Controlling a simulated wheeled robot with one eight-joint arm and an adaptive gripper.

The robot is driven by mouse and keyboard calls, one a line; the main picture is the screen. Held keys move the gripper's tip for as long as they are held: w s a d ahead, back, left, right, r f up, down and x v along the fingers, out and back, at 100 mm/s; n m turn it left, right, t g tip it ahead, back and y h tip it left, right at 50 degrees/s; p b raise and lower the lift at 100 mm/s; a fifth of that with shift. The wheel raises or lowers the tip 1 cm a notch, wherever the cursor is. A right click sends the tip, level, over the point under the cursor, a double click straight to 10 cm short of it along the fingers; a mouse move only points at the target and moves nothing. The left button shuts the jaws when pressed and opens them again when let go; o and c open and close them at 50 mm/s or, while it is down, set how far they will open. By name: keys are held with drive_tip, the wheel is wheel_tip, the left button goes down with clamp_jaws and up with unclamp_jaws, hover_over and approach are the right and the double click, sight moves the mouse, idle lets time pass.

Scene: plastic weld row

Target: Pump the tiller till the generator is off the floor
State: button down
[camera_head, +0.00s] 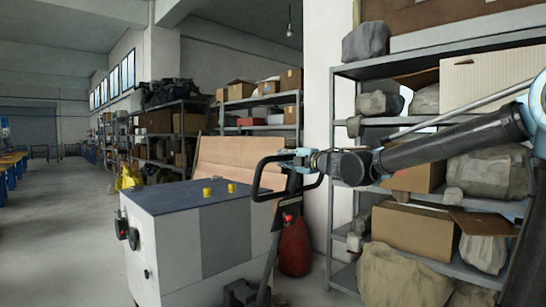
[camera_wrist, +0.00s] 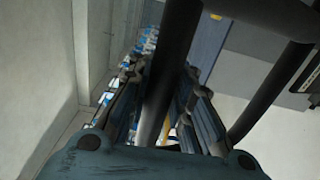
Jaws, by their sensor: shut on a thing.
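The tiller (camera_head: 262,176) is a dark loop handle on a steep shaft in the head view, standing in front of the generator. My gripper (camera_head: 300,156) is at the right side of the loop, shut on the tiller handle. In the wrist view the handle's dark bar (camera_wrist: 165,80) runs between my gripper's fingers (camera_wrist: 172,105). The generator (camera_head: 175,245) is a white and grey box with a dark top and two yellow caps, left of the tiller shaft.
A red bag-like object (camera_head: 294,248) stands behind the tiller shaft. Shelving (camera_head: 430,195) with boxes and wrapped bundles stands close on the right, behind my arm. A large cardboard sheet (camera_head: 235,160) is behind the generator. The aisle floor (camera_head: 70,220) at left is clear.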

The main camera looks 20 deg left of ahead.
drive_tip(key=s+d+f, duration=0.4)
drive_tip(key=d+f, duration=0.2)
drive_tip(key=d, duration=0.3)
drive_tip(key=s+d+f, duration=0.4)
drive_tip(key=d+f, duration=0.2)
drive_tip(key=d, duration=0.4)
drive_tip(key=s+d+f, duration=0.4)
drive_tip(key=d+f, duration=0.3)
drive_tip(key=d, duration=0.3)
drive_tip(key=shift+s, duration=0.2)
drive_tip(key=w+a+r, duration=0.4)
drive_tip(key=a+r, duration=0.2)
drive_tip(key=a, duration=0.3)
drive_tip(key=w+a+r, duration=0.4)
drive_tip(key=a+r, duration=0.2)
drive_tip(key=a, duration=0.4)
drive_tip(key=w+a+r, duration=0.4)
drive_tip(key=a+r, duration=0.3)
drive_tip(key=a, duration=0.2)
drive_tip(key=shift+w+a, duration=0.1)
drive_tip(key=shift+a, duration=0.1)
drive_tip(key=r+x, duration=0.2)
drive_tip(key=x, duration=0.8)
drive_tip(key=shift+a+r, duration=0.2)
drive_tip(key=shift+r, duration=0.1)
